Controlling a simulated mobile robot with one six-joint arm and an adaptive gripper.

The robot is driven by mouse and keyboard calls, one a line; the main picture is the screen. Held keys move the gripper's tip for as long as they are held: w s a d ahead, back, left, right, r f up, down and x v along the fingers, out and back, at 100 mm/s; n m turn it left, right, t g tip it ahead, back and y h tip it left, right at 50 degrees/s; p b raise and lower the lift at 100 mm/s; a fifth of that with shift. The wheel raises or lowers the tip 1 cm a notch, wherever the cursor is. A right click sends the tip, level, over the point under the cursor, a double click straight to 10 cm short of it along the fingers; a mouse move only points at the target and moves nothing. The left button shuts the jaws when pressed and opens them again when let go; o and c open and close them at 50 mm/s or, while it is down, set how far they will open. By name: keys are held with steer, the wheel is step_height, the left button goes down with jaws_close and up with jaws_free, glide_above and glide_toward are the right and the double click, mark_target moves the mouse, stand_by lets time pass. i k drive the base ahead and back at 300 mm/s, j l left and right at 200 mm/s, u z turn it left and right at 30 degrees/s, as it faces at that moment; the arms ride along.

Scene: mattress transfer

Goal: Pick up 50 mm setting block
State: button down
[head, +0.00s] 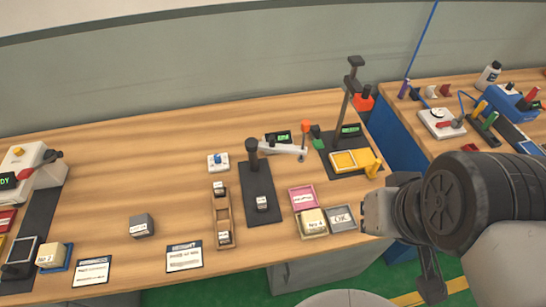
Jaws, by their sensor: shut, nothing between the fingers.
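I cannot read which block is marked 50 mm. Small dark blocks with white labels sit at the back (219,188) and front (224,239) of a wooden rack (223,212). A similar labelled block (262,203) stands on the black base (262,184) of a stand. A larger grey cube (141,226) with a label stands alone to the left. My gripper (431,294) is at the lower right, past the table's front edge, apart from all the blocks. My wrist partly hides it; it is shut and empty.
Pink (302,197) and grey (341,217) trays stand right of the stand, beside a cream No.4 block (313,223). A tall post (346,100) rises behind a yellow tray (357,161). A blue-white device (218,161) stands behind the rack. Cards (184,257) lie near the front. The back left is clear.

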mark_target(261, 202)
steer(key=j+u, duration=0.1)
steer(key=u, duration=0.3)
steer(key=i+j+u, duration=0.1)
steer(key=u, duration=0.3)
steer(key=i+j+u, duration=0.1)
steer(key=u, duration=0.25)
steer(key=i+u, duration=0.1)
steer(key=u, duration=0.3)
